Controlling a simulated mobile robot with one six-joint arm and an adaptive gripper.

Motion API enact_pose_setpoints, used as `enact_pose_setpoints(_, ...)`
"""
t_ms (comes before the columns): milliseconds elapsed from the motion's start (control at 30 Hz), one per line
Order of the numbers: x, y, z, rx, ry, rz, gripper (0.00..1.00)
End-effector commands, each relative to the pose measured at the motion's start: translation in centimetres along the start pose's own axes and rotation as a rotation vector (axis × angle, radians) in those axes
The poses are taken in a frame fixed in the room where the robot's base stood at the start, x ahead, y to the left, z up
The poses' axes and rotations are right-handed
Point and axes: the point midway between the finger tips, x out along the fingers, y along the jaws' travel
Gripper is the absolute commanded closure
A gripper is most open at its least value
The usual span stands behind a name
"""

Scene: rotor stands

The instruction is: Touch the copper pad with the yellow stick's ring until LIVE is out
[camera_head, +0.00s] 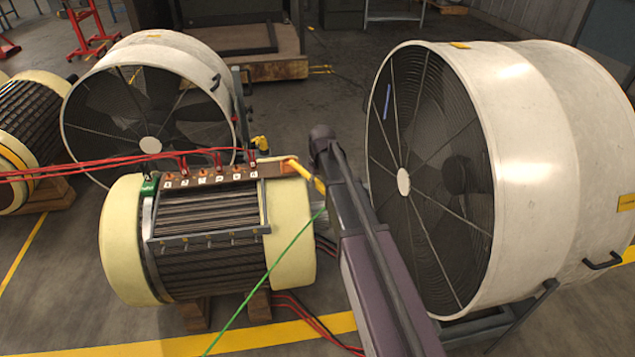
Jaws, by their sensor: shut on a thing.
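The yellow stick (308,174) slants up and left from behind my dark arm. Its upper tip is over the right end of the brown terminal strip on the winding. The ring is too small to make out, so I cannot tell whether it touches anything. Small copper-coloured spots (203,173) show along the strip among white numbered tags. Which one is the copper pad is unclear. A green wire (265,278) runs from near the stick down to the lower left. My gripper and the stick's lower end are hidden behind my arm. No LIVE sign is readable.
The cream-ended winding (120,240) rests on wooden blocks. Red cables (80,170) reach its strip from the left. A green block (149,185) sits at the strip's left end. Large white fans stand behind left (190,58) and close on the right (540,150), beside my arm.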

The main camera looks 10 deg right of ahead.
Motion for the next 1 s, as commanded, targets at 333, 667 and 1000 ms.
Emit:
enact_pose_setpoints(333,0.33,0.00,0.04,0.000,0.000,0.000,1.00)
enact_pose_setpoints(667,0.61,0.00,0.08,0.000,0.000,0.000,1.00)
enact_pose_setpoints(1000,0.65,0.00,0.09,0.000,0.000,0.000,1.00)
